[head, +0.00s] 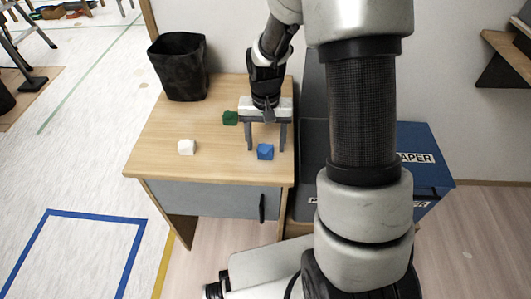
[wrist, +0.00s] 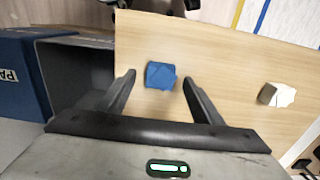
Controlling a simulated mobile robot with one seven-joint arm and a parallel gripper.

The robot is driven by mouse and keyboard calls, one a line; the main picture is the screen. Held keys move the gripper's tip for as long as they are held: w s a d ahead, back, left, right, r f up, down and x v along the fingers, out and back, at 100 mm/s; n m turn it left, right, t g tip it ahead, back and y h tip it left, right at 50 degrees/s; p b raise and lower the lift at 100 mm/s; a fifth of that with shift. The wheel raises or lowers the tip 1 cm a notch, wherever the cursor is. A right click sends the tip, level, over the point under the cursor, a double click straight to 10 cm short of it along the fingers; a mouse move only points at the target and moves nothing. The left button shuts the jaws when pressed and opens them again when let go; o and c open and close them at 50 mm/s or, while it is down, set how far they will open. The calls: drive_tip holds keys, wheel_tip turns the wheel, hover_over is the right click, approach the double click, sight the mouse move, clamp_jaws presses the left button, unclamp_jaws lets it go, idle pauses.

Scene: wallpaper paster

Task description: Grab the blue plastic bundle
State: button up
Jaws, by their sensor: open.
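The blue plastic bundle (head: 265,152) is a small crumpled cube on the wooden desk, near its front right edge in the head view. In the wrist view the blue bundle (wrist: 160,75) lies between the lines of my two fingers, a little beyond their tips. My gripper (head: 267,148) is above the desk, pointing down, with its fingers apart and nothing between them. In the wrist view the open fingers of my gripper (wrist: 158,76) frame the bundle from left and right. I cannot tell the exact height of the fingertips above the desk.
The desk (head: 215,135) also carries a white bundle (head: 187,147) to the left, a green bundle (head: 230,118) just behind my gripper and a black bin (head: 180,66) at the back left. A blue box (head: 425,155) stands right of the desk.

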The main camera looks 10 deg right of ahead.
drive_tip(key=shift+f, duration=0.85)
drive_tip(key=shift+c, duration=0.2)
drive_tip(key=shift+r, duration=0.1)
drive_tip(key=c, duration=1.1)
